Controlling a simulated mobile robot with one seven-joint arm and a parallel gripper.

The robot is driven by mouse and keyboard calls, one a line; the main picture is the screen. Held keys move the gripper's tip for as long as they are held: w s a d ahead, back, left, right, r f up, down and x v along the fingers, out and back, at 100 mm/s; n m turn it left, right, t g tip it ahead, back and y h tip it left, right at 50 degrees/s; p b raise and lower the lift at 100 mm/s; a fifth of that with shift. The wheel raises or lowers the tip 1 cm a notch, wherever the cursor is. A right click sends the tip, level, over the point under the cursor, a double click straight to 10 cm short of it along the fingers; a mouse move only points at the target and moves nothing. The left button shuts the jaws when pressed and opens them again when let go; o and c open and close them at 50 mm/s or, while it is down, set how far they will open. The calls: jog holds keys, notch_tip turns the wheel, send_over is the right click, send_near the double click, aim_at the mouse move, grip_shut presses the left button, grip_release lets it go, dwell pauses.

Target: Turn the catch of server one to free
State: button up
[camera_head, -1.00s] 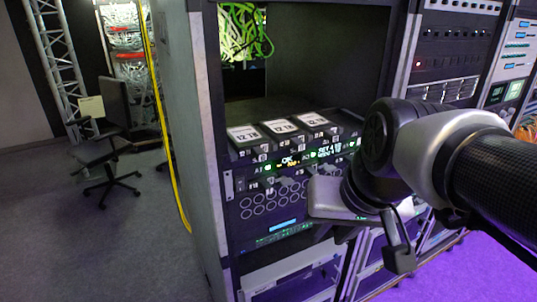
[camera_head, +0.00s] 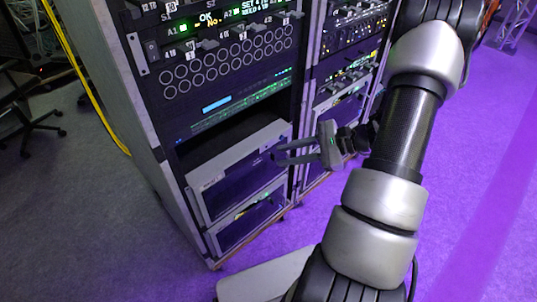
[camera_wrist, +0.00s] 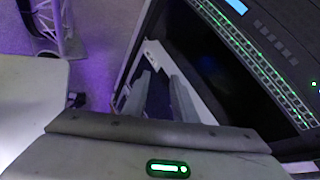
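Two grey-framed units sit low in the rack in the head view, an upper one (camera_head: 205,187) and a lower one (camera_head: 215,240). I cannot tell which is server one, and no catch can be made out clearly. My gripper (camera_head: 276,152) is open and empty, its fingers pointing left, in front of the right end of the upper unit. Whether it touches the unit cannot be told. In the wrist view, my two grey fingers (camera_wrist: 162,98) stand apart with a pale frame edge (camera_wrist: 195,88) behind them and a dark opening beyond.
Above the units is a dark open bay (camera_head: 230,140), then a panel with rows of round ports (camera_head: 225,62) and a lit display (camera_head: 212,20). Another rack column (camera_head: 345,75) stands to the right. A yellow cable (camera_head: 95,95) runs down the left side. The purple-lit floor at right is open.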

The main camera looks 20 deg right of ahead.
jog(key=s+d+f+m+t+h+b, duration=0.1)
jog(key=d+f+m+t+h+b, duration=0.1)
jog(key=d+f+m+t, duration=0.3)
jog(key=d+f+m+t+h+b, duration=0.1)
jog(key=f+m+t, duration=0.15)
jog(key=f, duration=0.55)
jog(key=s+d+f+m+t+h+b, duration=0.1)
jog(key=d+f+m+t+h+b, duration=0.1)
jog(key=d+f+m+t, duration=0.25)
jog(key=g+b, duration=0.2)
send_near(270, 153)
jog(key=w+a+f, duration=0.1)
jog(key=w, duration=0.4)
jog(key=shift+w+a+f, duration=0.3)
jog(key=shift+a, duration=0.05)
grip_shut()
